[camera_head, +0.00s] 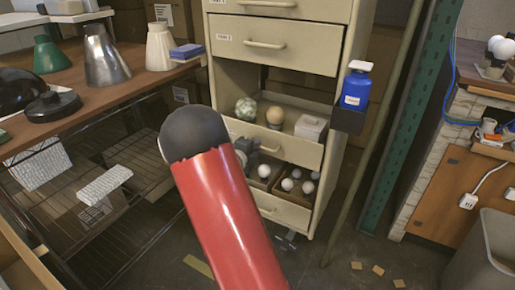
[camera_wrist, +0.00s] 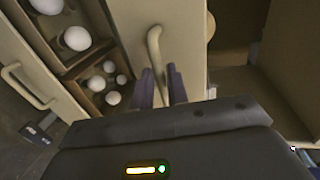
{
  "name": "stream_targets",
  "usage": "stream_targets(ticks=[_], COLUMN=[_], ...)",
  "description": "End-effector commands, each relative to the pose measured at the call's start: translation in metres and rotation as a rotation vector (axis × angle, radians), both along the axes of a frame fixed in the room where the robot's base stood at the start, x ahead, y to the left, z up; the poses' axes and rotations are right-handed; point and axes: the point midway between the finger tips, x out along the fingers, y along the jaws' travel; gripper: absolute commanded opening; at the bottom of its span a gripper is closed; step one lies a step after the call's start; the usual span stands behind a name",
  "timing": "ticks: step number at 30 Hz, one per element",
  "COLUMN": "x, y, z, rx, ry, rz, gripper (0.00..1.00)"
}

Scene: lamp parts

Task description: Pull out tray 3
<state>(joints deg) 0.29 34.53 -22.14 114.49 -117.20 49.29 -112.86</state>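The cabinet's third drawer from the top, which I take as tray 3 (camera_head: 300,149), has a cream front with a bar handle; its label is not legible. My gripper (camera_head: 243,150) is at this front, partly hidden by my red arm. In the wrist view, the tray's handle (camera_wrist: 154,42) runs between the two fingertips of my gripper (camera_wrist: 162,86). The fingers look apart, one on each side of the handle; contact is not clear.
Below, another drawer (camera_head: 283,211) stands open with several white bulbs in compartments. Closed drawers (camera_head: 285,42) are above. A blue bottle (camera_head: 356,87) sits on a bracket at the cabinet's right. A workbench (camera_head: 140,75) with lamp shades stands left. The floor in front holds small scraps.

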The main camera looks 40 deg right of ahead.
Motion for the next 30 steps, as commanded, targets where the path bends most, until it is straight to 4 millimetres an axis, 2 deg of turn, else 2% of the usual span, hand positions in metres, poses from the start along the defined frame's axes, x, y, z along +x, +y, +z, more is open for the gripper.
stream_targets(ticks=[5, 13, 17, 30], x=[0.0050, 0.0059, 0.0058, 0.0053], y=[-0.0131, -0.0144, -0.0143, -0.0129], z=[-0.0035, -0.0033, -0.0033, -0.0028], rx=[0.002, 0.002, 0.002, 0.003], ry=[-0.001, -0.001, -0.001, -0.001], rz=[-0.001, 0.000, 0.000, 0.000], gripper=[0.16, 0.16, 0.00, 0.00])
